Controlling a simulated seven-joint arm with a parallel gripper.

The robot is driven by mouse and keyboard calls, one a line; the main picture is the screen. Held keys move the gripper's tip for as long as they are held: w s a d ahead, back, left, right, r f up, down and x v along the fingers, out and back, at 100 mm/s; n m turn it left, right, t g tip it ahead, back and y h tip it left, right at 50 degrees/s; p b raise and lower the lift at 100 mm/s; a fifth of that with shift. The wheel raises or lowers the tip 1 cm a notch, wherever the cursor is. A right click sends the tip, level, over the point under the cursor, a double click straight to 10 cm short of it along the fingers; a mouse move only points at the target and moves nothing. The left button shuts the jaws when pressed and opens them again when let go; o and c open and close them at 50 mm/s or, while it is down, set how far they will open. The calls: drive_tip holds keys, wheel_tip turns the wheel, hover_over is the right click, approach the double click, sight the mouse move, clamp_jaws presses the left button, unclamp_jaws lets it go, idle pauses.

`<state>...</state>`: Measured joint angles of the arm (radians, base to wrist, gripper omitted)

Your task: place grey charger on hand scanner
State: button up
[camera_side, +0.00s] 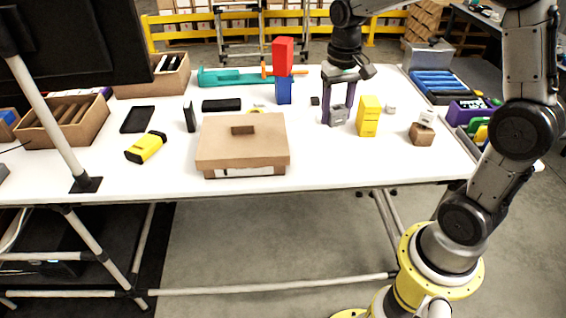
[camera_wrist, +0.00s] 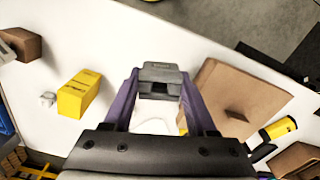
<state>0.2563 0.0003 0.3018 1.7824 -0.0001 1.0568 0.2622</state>
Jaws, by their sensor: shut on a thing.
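My gripper (camera_side: 338,108) has purple fingers and points down at the right-middle of the table. It is shut on the grey charger (camera_side: 338,117), a small dark grey block. In the wrist view the charger (camera_wrist: 160,73) sits between the tips of my gripper (camera_wrist: 158,84). The charger is at or just above the table; I cannot tell which. The hand scanner (camera_side: 146,147), yellow with black ends, lies on the table at the left, well apart from my gripper.
A brown carton (camera_side: 242,150) stands between my gripper and the scanner. A yellow box (camera_side: 368,116) is close on the right. A red block (camera_side: 283,56) stands on a blue block (camera_side: 284,91) behind. The table's front strip is clear.

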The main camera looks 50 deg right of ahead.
drive_tip(key=w+a+f+n, duration=0.1)
drive_tip(key=w+a, duration=0.2)
drive_tip(key=w, duration=0.1)
drive_tip(key=w+a+f, duration=0.1)
drive_tip(key=w+a, duration=0.2)
drive_tip(key=w+a+f+n, duration=0.1)
drive_tip(key=w+a, duration=0.2)
drive_tip(key=w, duration=0.1)
drive_tip(key=shift+w+f+n, duration=0.25)
drive_tip(key=shift+w+n, duration=0.05)
drive_tip(key=shift+w, duration=0.05)
drive_tip(key=shift+s+f, duration=0.1)
drive_tip(key=shift+s, duration=0.05)
drive_tip(key=shift+s+d+f, duration=0.1)
drive_tip(key=shift+s+f, duration=0.15)
drive_tip(key=shift+s, duration=0.3)
drive_tip(key=shift+s+f, duration=0.2)
drive_tip(key=shift+s, duration=0.35)
drive_tip(key=s+d+r+m, duration=0.1)
drive_tip(key=s+d+m, duration=0.1)
drive_tip(key=s, duration=0.6)
drive_tip(key=s+d+r+m, duration=0.2)
drive_tip(key=s+d, duration=0.3)
drive_tip(key=s, duration=0.4)
drive_tip(key=s+d+r+m, duration=0.1)
drive_tip(key=s+d, duration=0.3)
drive_tip(key=s, duration=0.4)
drive_tip(key=shift+s+d+r+m, duration=0.15)
drive_tip(key=shift+s+m, duration=0.25)
drive_tip(key=shift+w, duration=0.1)
